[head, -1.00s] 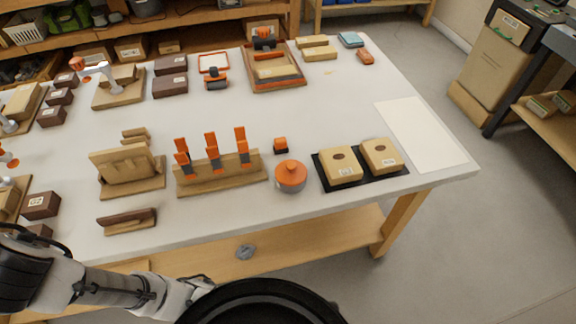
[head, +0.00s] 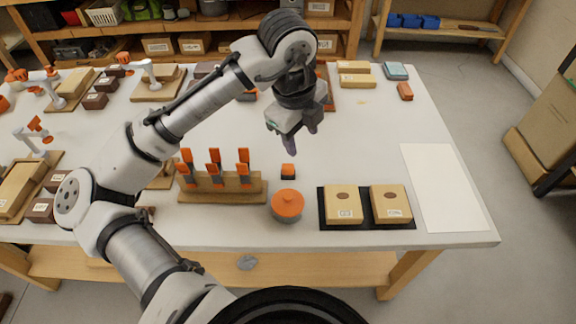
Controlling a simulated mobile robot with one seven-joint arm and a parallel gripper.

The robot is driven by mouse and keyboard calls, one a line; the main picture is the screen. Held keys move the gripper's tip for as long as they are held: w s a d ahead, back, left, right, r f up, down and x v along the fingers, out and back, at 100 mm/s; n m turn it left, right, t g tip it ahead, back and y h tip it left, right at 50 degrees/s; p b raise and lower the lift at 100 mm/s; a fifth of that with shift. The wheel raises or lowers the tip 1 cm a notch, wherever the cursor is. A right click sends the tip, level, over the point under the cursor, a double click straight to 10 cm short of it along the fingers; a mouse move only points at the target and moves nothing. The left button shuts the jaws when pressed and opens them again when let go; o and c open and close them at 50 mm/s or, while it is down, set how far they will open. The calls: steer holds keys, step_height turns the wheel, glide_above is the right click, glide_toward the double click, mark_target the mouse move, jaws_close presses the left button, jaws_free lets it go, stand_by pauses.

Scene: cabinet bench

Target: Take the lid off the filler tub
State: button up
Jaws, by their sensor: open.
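The filler tub (head: 287,214) is a small grey round tub near the front of the white bench. Its orange lid (head: 287,202) with a raised knob sits on top of it. My gripper (head: 291,143) is open, above the bench, up and behind the tub in the picture. It points down and is apart from the lid. The fingers are small and dark here, and nothing shows between them.
A small orange-and-black block (head: 288,171) stands just behind the tub. A wooden rack (head: 222,192) with orange-handled tools is at its left. Two cardboard boxes (head: 343,204) on a black mat (head: 365,222) are at its right. A white sheet (head: 440,185) lies farther right.

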step_height(320, 180, down, 2)
steer(key=s+a+g+y, duration=0.1)
steer(key=s+a+g, duration=0.1)
steer(key=a, duration=0.1)
glide_above(288, 195)
steer(key=shift+m, duration=0.3)
step_height(288, 195, down, 8)
steer(key=shift+w+r+p, duration=0.15)
steer(key=shift+r+p, duration=0.1)
steer(key=shift+p, duration=0.15)
steer(key=shift+s+f+p, duration=0.2)
steer(key=shift+f+p, duration=0.6)
steer(key=shift+f, duration=2.3)
jaws_close()
steer(key=shift+r, duration=0.1)
